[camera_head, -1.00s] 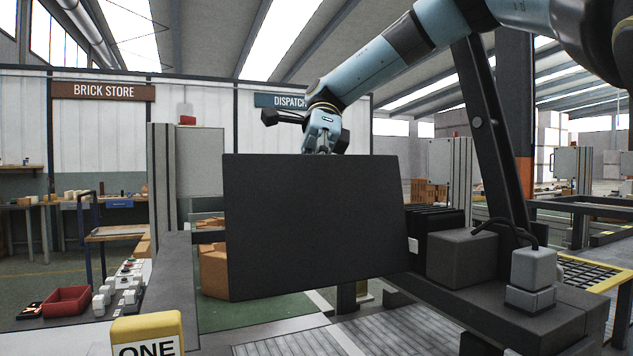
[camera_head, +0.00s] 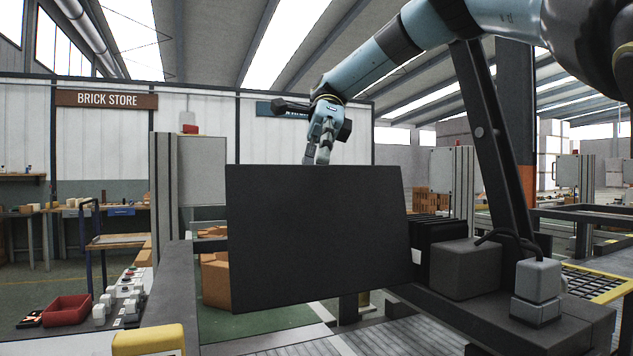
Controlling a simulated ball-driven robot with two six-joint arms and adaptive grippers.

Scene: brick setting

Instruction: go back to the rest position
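My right gripper (camera_head: 318,152) hangs at the end of the blue arm that comes in from the upper right. Part of the fingertips may be hidden behind the panel's top edge. My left gripper and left arm do not show.
A red tray (camera_head: 66,311) and several small grey parts (camera_head: 120,300) lie on the bench at the left. A yellow block (camera_head: 148,340) stands at the bottom. Orange bricks (camera_head: 216,282) sit behind the panel. A grey box (camera_head: 464,268) stands right of it.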

